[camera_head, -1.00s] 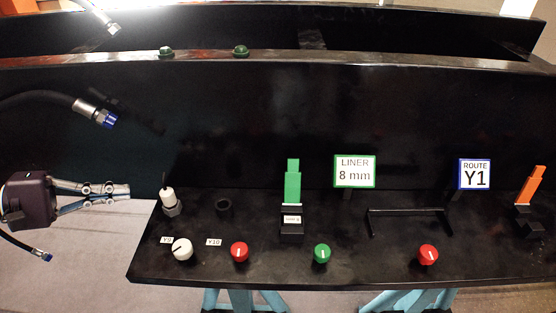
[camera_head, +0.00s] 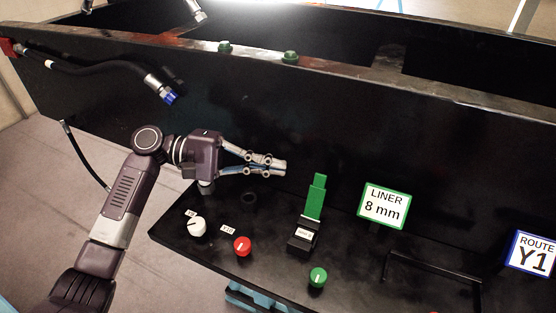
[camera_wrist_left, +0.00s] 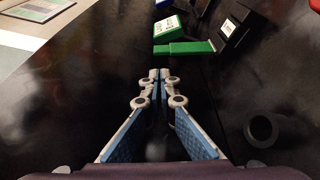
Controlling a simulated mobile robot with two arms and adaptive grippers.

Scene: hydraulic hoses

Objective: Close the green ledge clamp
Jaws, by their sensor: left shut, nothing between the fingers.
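The green ledge clamp (camera_head: 315,198) stands on the black ledge with its green lever upright above a black base with a white label. In the left wrist view the clamp's green lever (camera_wrist_left: 184,48) lies just beyond the fingertips, towards the upper right. My left gripper (camera_head: 282,167) is to the left of the lever, at about the height of its top, with a gap between them. Its fingers are shut and empty, and the shut tips also show in the left wrist view (camera_wrist_left: 159,74). My right gripper is in neither view.
A white knob (camera_head: 197,226), a red knob (camera_head: 242,246) and a green knob (camera_head: 317,277) line the ledge front. A black handle bar (camera_head: 433,266) is further right. A blue-ended hose (camera_head: 160,90) hangs above.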

